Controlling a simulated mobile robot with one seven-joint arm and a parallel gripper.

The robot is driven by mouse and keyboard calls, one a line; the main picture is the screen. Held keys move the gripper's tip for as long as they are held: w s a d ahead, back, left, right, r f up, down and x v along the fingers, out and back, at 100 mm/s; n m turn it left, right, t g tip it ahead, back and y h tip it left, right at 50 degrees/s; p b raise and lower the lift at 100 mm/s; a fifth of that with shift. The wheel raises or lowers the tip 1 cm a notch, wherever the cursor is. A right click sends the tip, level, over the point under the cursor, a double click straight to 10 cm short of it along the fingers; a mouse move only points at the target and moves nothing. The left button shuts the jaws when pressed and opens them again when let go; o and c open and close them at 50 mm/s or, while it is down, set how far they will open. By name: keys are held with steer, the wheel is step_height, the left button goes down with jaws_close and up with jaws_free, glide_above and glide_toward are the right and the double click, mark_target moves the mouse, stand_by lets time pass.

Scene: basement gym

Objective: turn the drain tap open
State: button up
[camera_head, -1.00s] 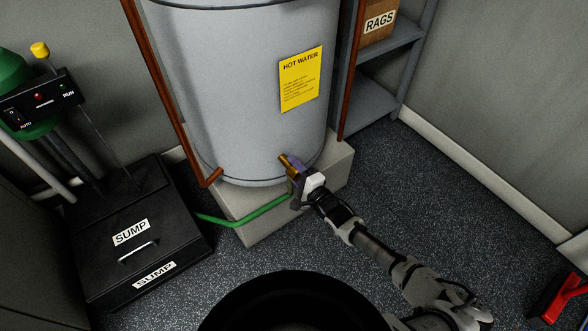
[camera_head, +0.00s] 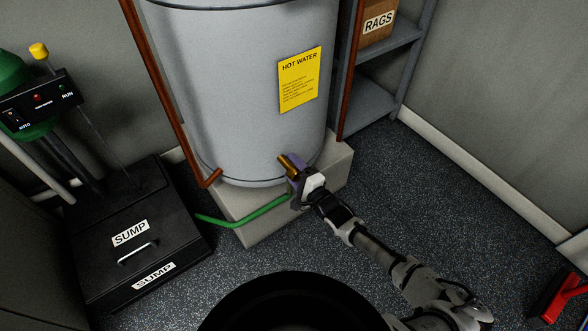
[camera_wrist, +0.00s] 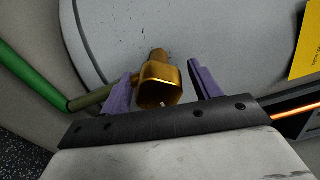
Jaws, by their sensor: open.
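The brass drain tap (camera_head: 286,164) sticks out low on the front of the grey hot water tank (camera_head: 245,110). In the wrist view the tap (camera_wrist: 160,85) is a gold block on a short stem from the tank wall. My gripper (camera_head: 296,182) is at the tap. In the wrist view its two purple fingers (camera_wrist: 158,86) are apart, one on each side of the tap. The left finger is very near the tap's side, and I cannot tell whether it touches. A gap shows on the right. The tap's handle is not clearly made out.
A green hose (camera_head: 245,216) runs left from the tap toward the black sump box (camera_head: 185,235). The tank stands on a concrete block (camera_head: 262,230). Copper pipes (camera_head: 165,90) flank it. A grey shelf (camera_head: 375,100) stands right.

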steer(key=p+v, duration=0.1)
steer(key=v, duration=1.2)
steer(key=shift+s+d, duration=0.25)
steer(key=shift+s, duration=0.1)
